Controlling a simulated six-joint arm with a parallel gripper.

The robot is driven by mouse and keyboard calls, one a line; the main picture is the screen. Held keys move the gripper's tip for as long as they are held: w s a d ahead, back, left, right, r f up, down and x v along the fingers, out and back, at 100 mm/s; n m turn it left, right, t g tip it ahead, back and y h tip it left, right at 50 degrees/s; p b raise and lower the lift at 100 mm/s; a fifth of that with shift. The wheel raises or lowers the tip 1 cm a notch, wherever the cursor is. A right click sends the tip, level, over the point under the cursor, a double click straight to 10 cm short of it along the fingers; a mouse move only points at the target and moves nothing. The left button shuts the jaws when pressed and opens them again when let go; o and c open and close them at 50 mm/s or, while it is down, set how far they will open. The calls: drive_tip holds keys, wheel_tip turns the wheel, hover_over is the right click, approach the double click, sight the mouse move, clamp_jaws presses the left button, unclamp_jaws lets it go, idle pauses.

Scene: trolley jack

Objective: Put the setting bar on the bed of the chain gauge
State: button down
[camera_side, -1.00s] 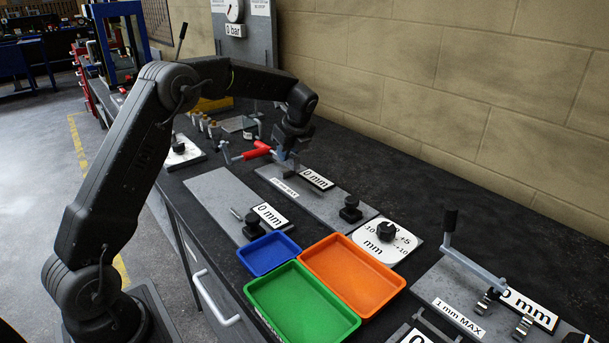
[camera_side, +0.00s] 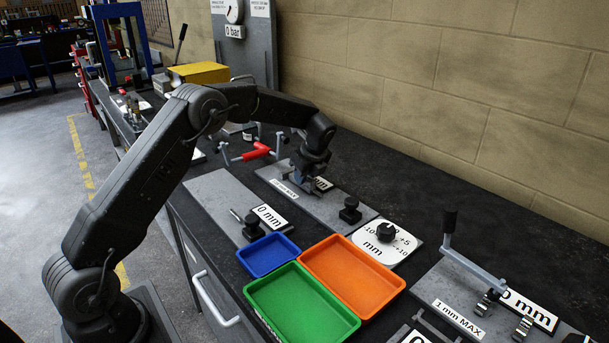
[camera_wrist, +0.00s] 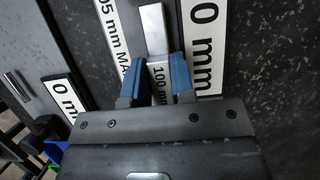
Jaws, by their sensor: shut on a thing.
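The setting bar (camera_wrist: 153,28) is a plain silver bar with a "100 mm" label at its near part. My gripper (camera_wrist: 155,65) is shut on it, with blue finger pads on both sides. In the side view my gripper (camera_side: 301,187) is low over the grey plate of the chain gauge (camera_side: 326,208), and the bar is mostly hidden there. In the wrist view the bar lies along the gauge bed (camera_wrist: 180,28), between the "105 mm MAX" and "0 mm" labels. I cannot tell whether it touches the bed.
A black knob (camera_side: 350,211) stands at the gauge's near end. A red-handled tool (camera_side: 256,151) is behind left. A second gauge plate (camera_side: 213,187) lies to the left. Blue (camera_side: 267,254), green (camera_side: 301,304) and orange (camera_side: 352,276) trays lie in front.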

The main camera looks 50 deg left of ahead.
drive_tip(key=c, duration=1.4)
unclamp_jaws()
drive_tip(key=shift+f, duration=0.15)
drive_tip(key=o, duration=0.4)
drive_tip(key=shift+o, duration=0.2)
